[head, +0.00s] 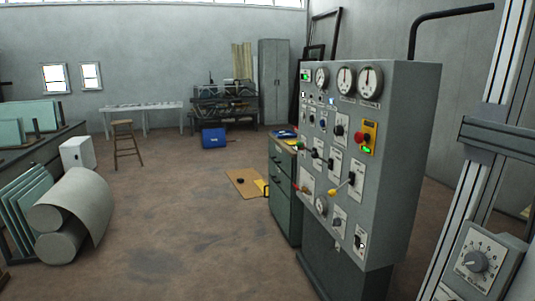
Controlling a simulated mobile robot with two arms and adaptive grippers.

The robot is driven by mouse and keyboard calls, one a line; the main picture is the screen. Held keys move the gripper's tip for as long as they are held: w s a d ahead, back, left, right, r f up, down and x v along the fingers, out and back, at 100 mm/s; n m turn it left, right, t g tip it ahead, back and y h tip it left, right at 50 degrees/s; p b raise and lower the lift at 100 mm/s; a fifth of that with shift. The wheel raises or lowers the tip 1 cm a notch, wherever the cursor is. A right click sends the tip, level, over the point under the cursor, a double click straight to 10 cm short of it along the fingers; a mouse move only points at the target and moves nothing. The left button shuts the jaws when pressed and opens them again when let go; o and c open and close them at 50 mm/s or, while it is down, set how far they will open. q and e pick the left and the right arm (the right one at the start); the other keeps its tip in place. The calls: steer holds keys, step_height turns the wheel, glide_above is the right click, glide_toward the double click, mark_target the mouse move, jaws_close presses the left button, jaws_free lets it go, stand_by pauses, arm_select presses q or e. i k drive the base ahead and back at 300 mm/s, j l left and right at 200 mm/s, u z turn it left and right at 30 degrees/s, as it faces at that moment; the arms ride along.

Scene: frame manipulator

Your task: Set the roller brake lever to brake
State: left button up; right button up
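A grey control cabinet (405,150) stands right of the middle in the head view, its panel facing left and seen at a slant. Low on the panel a lever with a yellow tip (333,192) sticks out to the left from its plate. A small dark switch (360,241) is near the lower corner. The labels are too small to read, so I cannot tell which lever is the roller brake or its setting. Neither of my grippers is in view.
A green drawer cabinet (284,190) stands just left of the control cabinet. A metal frame with a dial box (480,258) is at the right. Large grey rolls (75,215) lie at the lower left. The floor (180,225) in the middle is mostly clear.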

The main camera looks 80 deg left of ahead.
mark_target(315, 155)
steer(key=u, duration=2.3)
steer(key=i+u, duration=0.2)
steer(key=i+l+u, duration=0.4)
steer(key=i+l, duration=0.25)
steer(key=i+l+u, duration=0.4)
steer(key=i+l, duration=0.3)
steer(key=l, duration=0.15)
